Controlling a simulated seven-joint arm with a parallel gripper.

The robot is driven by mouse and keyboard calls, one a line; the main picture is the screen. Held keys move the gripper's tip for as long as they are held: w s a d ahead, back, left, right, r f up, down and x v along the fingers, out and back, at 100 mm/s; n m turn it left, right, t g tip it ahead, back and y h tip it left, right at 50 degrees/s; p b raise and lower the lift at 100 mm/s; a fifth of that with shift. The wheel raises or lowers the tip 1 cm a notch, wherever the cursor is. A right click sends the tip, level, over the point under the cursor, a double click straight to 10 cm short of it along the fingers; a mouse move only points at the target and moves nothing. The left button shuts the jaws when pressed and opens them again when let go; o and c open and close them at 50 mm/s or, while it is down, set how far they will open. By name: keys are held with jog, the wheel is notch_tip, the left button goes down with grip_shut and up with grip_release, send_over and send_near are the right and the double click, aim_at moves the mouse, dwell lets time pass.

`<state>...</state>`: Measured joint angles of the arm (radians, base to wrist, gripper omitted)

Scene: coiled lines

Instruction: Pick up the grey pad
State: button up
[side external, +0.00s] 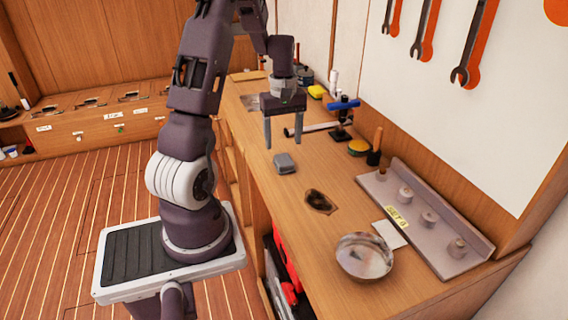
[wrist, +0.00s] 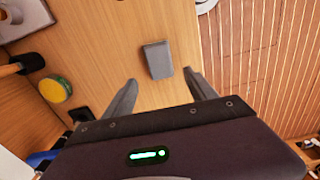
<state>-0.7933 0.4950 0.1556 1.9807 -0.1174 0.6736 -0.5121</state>
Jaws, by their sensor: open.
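The grey pad (side external: 285,163) lies flat on the wooden bench top, near its front edge. It also shows in the wrist view (wrist: 158,60), a small grey block lying beyond and between the two fingertips. My gripper (side external: 283,146) is open and empty, pointing down above the bench, with its fingers apart just behind and above the pad in the side view. In the wrist view my gripper (wrist: 160,80) has one finger on each side, and neither touches the pad.
A yellow round tin (side external: 358,147) and a blue-handled tool (side external: 343,105) stand behind. Bare wood surrounds the pad.

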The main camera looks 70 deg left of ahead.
aim_at(283, 157)
notch_tip(283, 157, down, 5)
jog(key=shift+s+d+f, duration=0.1)
jog(key=shift+d, duration=0.05)
grip_shut()
notch_tip(283, 157, up, 10)
dwell(0.5)
